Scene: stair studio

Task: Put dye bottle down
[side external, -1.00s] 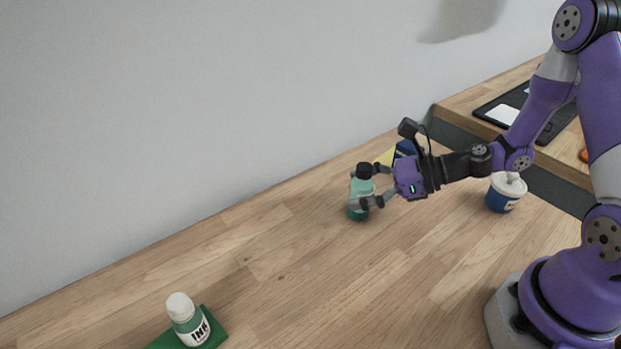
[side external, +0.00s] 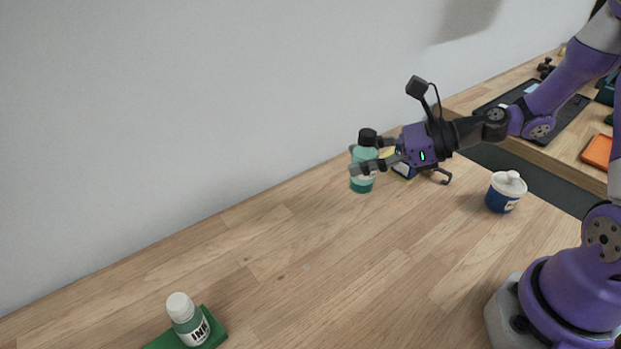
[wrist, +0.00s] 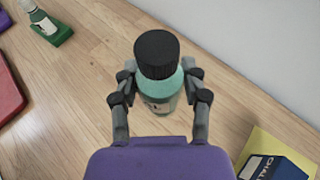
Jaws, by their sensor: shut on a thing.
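The dye bottle (side external: 362,182) is teal with a black cap and a pale label. My gripper (side external: 362,161) is shut on it, a finger on each side of the body below the cap. The bottle is upright or nearly so and appears to be held above the wooden table (side external: 290,250). In the wrist view the dye bottle (wrist: 158,90) sits between the fingertips of my gripper (wrist: 160,88), with its cap toward the camera. Its base is mostly hidden there.
An ink bottle (side external: 187,318) with a white cap stands on a green pad (side external: 215,325) at the front left. A blue box (wrist: 272,168) on a yellow mat (wrist: 262,143) lies behind my gripper. A blue jar (side external: 503,198) with a white lid stands right. The middle table is clear.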

